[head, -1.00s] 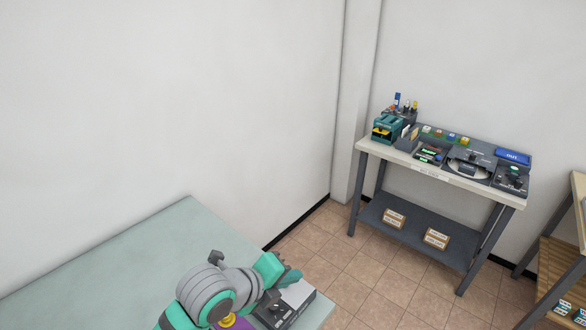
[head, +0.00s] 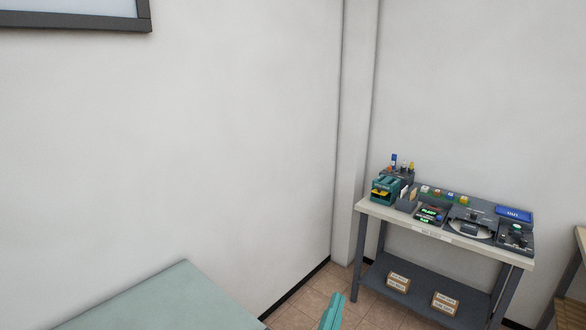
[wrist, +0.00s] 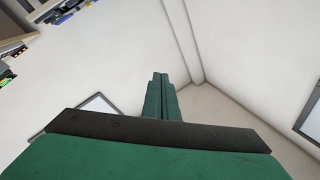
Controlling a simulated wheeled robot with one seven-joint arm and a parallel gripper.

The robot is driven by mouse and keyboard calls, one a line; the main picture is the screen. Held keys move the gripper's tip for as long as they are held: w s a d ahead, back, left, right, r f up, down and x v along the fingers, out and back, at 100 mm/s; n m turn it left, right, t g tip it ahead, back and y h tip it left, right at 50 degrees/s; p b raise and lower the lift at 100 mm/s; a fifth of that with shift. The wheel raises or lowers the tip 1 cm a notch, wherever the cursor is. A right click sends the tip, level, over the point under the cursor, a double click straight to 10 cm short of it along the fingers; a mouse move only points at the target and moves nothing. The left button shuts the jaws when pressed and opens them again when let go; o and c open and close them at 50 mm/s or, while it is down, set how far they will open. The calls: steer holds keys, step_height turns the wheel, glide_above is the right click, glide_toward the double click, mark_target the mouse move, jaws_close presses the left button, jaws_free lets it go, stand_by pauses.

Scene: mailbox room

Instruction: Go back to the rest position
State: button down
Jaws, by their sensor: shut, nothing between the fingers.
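My gripper (wrist: 161,98) shows in the wrist view with its two green fingers pressed together and nothing between them. Walls and a room corner lie beyond the fingertips, and no object is near them. In the head view only a small teal tip of my arm shows at the bottom edge, right of the pale green table. The rest of my arm is hidden below the picture.
The pale green table (head: 160,300) is at the lower left. A workbench (head: 455,245) with a teal device (head: 388,188), a blue sign (head: 514,214) and several small devices stands at the right. Boxes (head: 446,303) lie on its lower shelf. Tiled floor lies between.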

steer(key=s+a+f+n+g+y, duration=0.1)
steer(key=s+a+f+n+y, duration=0.1)
steer(key=s+f+n+y, duration=0.5)
steer(key=s+a+f+n+y, duration=0.15)
steer(key=s+f+n, duration=0.35)
steer(key=s+f, duration=0.5)
steer(key=s+a+f+g, duration=0.1)
steer(key=s+f, duration=0.3)
steer(key=s, duration=0.6)
steer(key=s+a+f+g, duration=0.1)
steer(key=s+a+f, duration=0.3)
steer(key=s, duration=0.6)
steer(key=shift+s+a+f+m+g, duration=0.2)
steer(key=shift+f+m+g, duration=0.1)
steer(key=shift+f, duration=0.2)
